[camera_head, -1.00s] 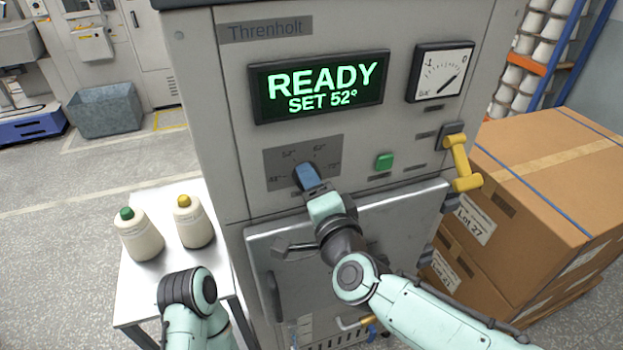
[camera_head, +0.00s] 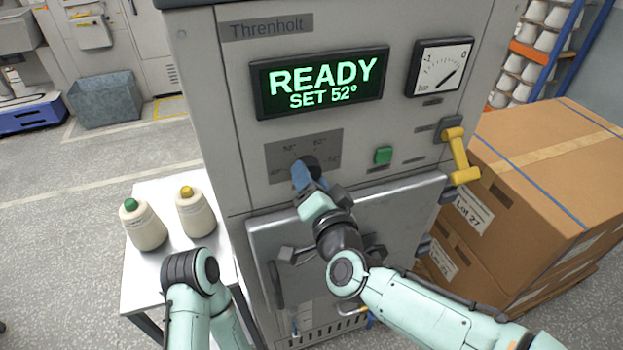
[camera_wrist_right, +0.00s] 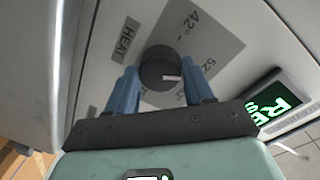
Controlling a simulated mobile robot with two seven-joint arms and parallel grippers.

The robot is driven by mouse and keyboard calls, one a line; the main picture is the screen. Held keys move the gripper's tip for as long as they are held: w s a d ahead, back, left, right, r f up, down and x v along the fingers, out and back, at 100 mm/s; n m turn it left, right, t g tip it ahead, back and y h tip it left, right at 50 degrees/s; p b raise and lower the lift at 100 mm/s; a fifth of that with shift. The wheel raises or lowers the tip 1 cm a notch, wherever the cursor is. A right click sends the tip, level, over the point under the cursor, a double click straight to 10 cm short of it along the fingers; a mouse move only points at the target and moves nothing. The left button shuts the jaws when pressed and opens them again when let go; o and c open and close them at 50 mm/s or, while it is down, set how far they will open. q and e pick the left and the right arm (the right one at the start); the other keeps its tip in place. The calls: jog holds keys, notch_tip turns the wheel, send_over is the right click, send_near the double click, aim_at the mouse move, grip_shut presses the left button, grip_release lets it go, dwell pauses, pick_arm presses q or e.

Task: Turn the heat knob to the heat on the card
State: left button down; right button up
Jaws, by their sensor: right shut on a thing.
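My right gripper (camera_head: 302,172) is shut on the knob. In the right wrist view its blue fingers lie on either side of the knob (camera_wrist_right: 160,66), whose white mark points roughly toward the 52° label. The display (camera_head: 321,82) reads READY, SET 52°. A card with a heat on it cannot be made out in these views. My left arm shows at the lower left, but its gripper is out of view.
A green button (camera_head: 383,155) and a yellow handle (camera_head: 460,157) are right of the knob. A gauge (camera_head: 440,67) is above them. A side table (camera_head: 150,192) holds two thread cones. Cardboard boxes (camera_head: 540,170) stand at the right. The metal door (camera_head: 385,215) is below the knob.

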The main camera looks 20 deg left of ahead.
jog(key=o, duration=1)
pick_arm(q)
jog(key=shift+s+f+b, duration=0.6)
jog(key=shift+f+b, duration=0.1)
jog(key=shift+f, duration=0.2)
pick_arm(e)
jog(key=v, duration=1.3)
jog(key=shift+s+d, duration=0.1)
jog(key=shift+s, duration=0.05)
